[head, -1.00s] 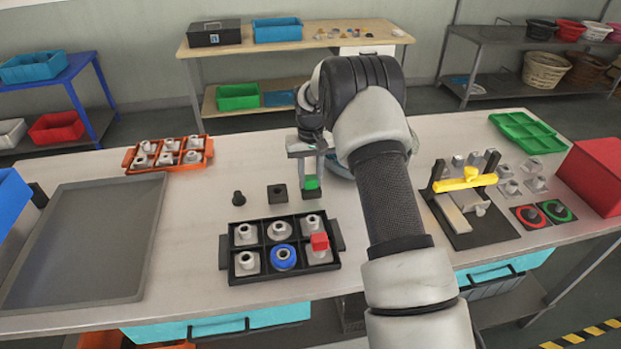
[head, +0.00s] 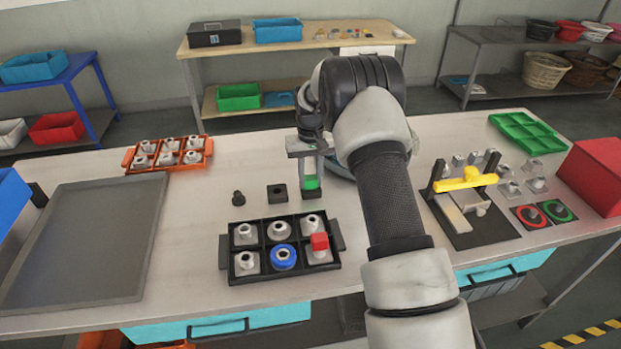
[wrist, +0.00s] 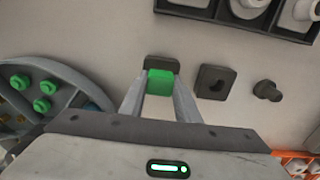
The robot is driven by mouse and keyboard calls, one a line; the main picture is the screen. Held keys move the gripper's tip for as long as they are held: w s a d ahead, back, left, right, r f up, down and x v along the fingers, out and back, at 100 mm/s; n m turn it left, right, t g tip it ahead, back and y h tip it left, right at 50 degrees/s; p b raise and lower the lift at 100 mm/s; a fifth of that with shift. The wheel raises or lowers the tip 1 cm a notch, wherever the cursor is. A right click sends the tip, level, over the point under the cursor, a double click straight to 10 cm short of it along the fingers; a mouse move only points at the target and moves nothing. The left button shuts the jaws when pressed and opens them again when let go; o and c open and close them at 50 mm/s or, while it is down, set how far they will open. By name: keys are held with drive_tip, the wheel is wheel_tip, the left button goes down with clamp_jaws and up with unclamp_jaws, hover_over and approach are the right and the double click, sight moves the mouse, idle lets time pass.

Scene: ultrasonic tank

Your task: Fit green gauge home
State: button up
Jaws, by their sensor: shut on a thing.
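My gripper (head: 312,180) points down over the middle of the bench, shut on the green gauge (wrist: 160,82). In the head view the green gauge (head: 312,183) shows between the fingers, directly at a dark square block (head: 310,194). In the wrist view this dark block (wrist: 162,63) lies just beyond the gauge, partly hidden by it. I cannot tell how deep the gauge sits in the block, as its lower end is hidden.
A second dark block with a hole (head: 277,193) and a dark peg (head: 238,198) stand to the left. A black tray (head: 229,262) of fittings lies in front. A round plate with green pegs (wrist: 62,75) is close beside my gripper. A yellow-handled fixture (head: 465,183) stands right.

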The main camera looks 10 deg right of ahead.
drive_tip(key=o, duration=1.1)
drive_tip(key=shift+o, duration=0.2)
wheel_tip(320, 180, up, 17)
drive_tip(key=shift+r, duration=0.2)
drive_tip(key=s+r+t, duration=0.3)
drive_tip(key=s+r, duration=1.3)
drive_tip(key=s, duration=0.2)
drive_tip(key=s+f+t+p, duration=0.1)
drive_tip(key=s+f, duration=0.3)
drive_tip(key=s, duration=1.6)
drive_tip(key=shift+t, duration=0.8)
